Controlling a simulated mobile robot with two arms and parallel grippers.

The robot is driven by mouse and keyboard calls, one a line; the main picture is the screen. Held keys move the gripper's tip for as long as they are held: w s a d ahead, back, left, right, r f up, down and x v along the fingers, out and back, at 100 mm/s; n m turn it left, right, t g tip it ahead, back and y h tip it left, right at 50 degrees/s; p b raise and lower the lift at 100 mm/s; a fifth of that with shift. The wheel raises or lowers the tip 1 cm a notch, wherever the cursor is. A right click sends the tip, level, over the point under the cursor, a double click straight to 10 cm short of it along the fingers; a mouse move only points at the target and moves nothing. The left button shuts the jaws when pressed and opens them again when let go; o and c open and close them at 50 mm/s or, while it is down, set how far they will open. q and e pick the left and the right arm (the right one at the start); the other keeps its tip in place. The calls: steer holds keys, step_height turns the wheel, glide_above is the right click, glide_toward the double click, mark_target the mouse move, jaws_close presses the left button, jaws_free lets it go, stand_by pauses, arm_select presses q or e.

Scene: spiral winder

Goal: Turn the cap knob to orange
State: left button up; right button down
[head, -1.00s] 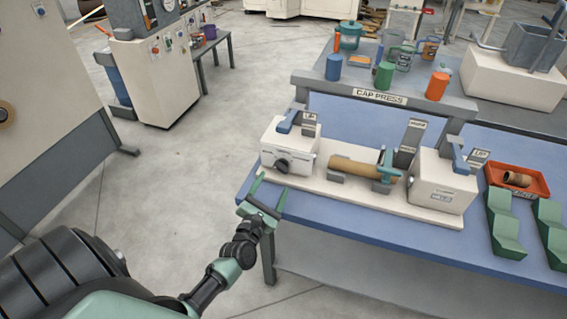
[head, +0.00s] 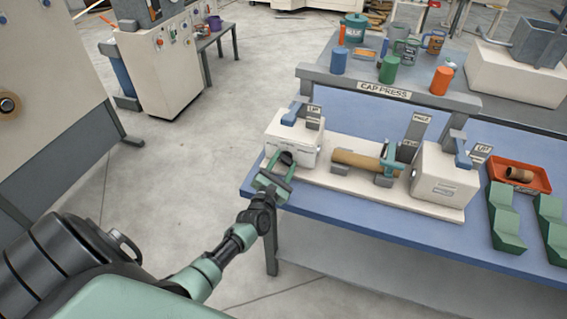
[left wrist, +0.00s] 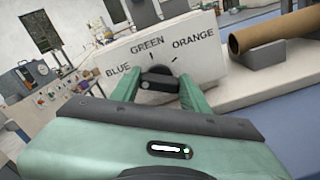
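The cap knob (left wrist: 158,77) is dark and round, on the front of a white box (left wrist: 185,50) labelled BLUE, GREEN and ORANGE from left to right in the left wrist view. I cannot tell clearly which label it points at. My left gripper (head: 279,165) is at the knob, with a green finger on either side of it; it also shows in the left wrist view (left wrist: 160,86). The fingers look open, and I cannot see firm contact. In the head view the knob (head: 286,158) is partly hidden by the gripper. My right gripper is not in view.
A brown tube (head: 357,160) lies between the white box and a second white box (head: 443,181). The CAP PRESS shelf (head: 385,91) with coloured containers stands behind. An orange tray (head: 520,175) and green cradles (head: 505,215) are at right.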

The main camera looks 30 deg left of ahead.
arm_select(q)
steer(key=shift+c, duration=0.9)
